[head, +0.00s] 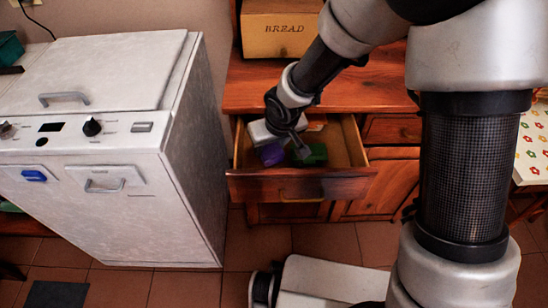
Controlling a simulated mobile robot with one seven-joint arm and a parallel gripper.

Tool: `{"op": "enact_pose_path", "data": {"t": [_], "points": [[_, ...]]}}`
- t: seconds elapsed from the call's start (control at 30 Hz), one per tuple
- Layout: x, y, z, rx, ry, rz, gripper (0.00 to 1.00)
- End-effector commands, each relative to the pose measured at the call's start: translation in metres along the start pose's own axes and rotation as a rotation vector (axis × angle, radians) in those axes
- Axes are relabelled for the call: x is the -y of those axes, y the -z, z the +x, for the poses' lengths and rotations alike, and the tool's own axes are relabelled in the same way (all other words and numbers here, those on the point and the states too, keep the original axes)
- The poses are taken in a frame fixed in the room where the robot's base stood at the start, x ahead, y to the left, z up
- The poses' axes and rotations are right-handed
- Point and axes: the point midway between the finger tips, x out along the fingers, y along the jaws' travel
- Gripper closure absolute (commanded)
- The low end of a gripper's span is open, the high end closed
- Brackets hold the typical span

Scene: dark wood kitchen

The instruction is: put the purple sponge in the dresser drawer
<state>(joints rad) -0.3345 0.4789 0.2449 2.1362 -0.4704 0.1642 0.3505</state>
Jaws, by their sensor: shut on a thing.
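The purple sponge (270,154) is in the head view, inside the outline of the open dresser drawer (302,186). My gripper (286,151) reaches down over the drawer and is shut on the sponge. The hand and fingers hide part of the sponge. I cannot tell whether the sponge touches the drawer floor. The drawer is pulled out from the wooden dresser (378,92), and its front panel faces me. A green block-like thing (314,154) lies in the drawer, to the right of the sponge.
A white appliance (180,165) stands close to the left of the dresser. A wooden bread box (282,36) sits on the dresser top. A closed drawer (392,129) is to the right of the open one. The tiled floor (326,242) in front is partly clear.

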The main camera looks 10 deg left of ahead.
Motion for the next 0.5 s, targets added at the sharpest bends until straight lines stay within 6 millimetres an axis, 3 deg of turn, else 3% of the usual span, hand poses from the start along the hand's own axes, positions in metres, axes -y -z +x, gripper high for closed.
{"op": "enact_pose_path", "data": {"t": [0.33, 0.5], "points": [[0.000, -0.016, 0.037, 0.001, 0.000, -0.001, 0.78], [-0.001, -0.016, 0.039, -0.001, -0.001, 0.001, 0.78]]}}
